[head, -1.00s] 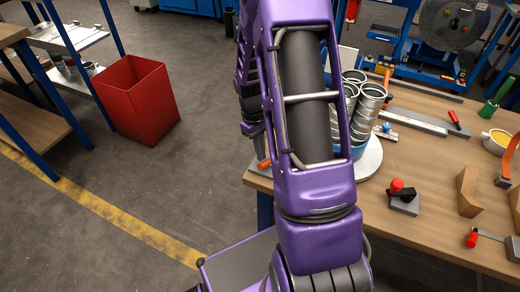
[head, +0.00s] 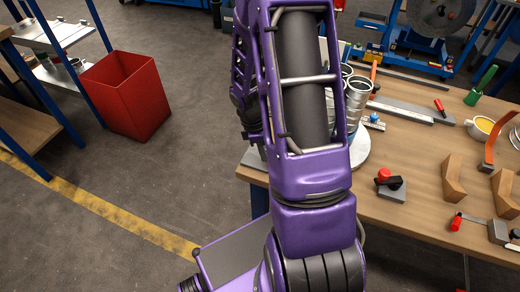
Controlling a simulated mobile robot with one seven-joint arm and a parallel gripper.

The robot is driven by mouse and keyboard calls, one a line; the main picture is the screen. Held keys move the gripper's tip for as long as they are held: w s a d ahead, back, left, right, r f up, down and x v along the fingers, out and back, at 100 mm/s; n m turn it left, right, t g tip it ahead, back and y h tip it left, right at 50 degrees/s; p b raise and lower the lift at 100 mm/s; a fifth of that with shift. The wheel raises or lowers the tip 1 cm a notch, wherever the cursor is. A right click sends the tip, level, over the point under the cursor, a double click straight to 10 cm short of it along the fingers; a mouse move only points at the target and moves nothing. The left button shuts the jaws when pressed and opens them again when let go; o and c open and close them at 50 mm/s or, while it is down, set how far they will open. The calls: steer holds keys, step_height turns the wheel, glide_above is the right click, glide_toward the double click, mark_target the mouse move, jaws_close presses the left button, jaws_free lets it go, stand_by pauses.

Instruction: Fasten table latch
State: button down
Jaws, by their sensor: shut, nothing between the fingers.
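Two red-handled fittings lie on the wooden table at the right, and I cannot tell which one is the table latch. One is a small grey block with a black lever and red knob (head: 389,184) near the table's left front part. The other is a flat metal lever with a red grip (head: 457,222), leading to a grey block (head: 497,232) by the front edge at far right. My purple arm stands upright across the middle of the view. My gripper's fingers do not show; the far end of the arm is hidden behind its nearer links or out of frame.
A red bin (head: 130,95) stands on the open floor at left.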

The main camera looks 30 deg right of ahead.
steer(key=shift+s+d+n, duration=0.15)
steer(key=shift+n, duration=0.25)
stand_by(0.4)
steer(key=shift+w+a+r+p, duration=0.2)
steer(key=shift+a+r+p, duration=0.1)
steer(key=shift+p, duration=0.05)
steer(key=shift+w+a+r+p, duration=0.35)
steer(key=shift+a+r, duration=0.1)
steer(key=shift+a, duration=0.15)
steer(key=shift+w+a+r+p, duration=0.3)
steer(key=shift+a+r+p, duration=0.1)
steer(key=shift+a, duration=0.2)
step_height(320, 180, up, 10)
steer(key=a+p, duration=0.1)
steer(key=shift+w+a+f, duration=0.25)
steer(key=shift+w+a, duration=0.05)
steer(key=shift+w, duration=0.15)
steer(key=shift+w, duration=0.1)
